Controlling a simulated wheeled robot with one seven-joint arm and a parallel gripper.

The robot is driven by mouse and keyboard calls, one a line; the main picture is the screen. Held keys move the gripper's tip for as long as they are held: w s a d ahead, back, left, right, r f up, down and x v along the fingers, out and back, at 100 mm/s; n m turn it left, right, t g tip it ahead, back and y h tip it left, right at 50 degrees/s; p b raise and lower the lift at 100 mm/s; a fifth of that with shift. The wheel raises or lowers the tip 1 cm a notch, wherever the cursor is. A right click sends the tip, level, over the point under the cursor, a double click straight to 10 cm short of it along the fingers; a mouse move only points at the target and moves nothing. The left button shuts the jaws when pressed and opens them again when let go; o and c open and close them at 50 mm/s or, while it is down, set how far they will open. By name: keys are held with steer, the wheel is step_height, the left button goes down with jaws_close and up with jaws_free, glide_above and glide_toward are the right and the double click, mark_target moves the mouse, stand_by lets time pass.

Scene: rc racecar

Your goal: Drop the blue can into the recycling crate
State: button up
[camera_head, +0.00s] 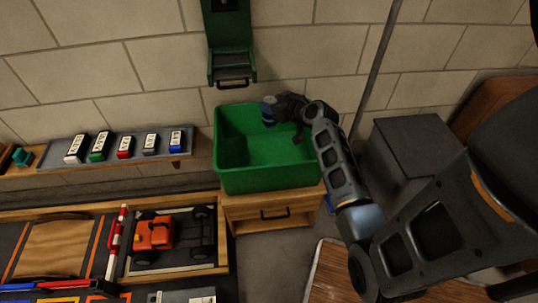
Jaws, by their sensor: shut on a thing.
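The exact height of the can above the crate floor cannot be told from this view. The crate stands on a small wooden cabinet (272,214) with a drawer handle, and the part of its inside that shows looks empty. My arm reaches in from the right and hides part of the crate's right rim.
A wall shelf (60,154) left of the crate holds several small coloured blocks. A green wall holder (230,40) hangs above the crate. An orange racecar (154,233) sits in a tray at the lower left. A dark grey box (418,140) stands right of my arm.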

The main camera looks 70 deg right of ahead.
steer(key=shift+f, duration=0.15)
steer(key=o, duration=1.1)
steer(key=shift+p+v, duration=0.3)
steer(key=shift+v, duration=3.65)
steer(key=shift+w+a, duration=0.1)
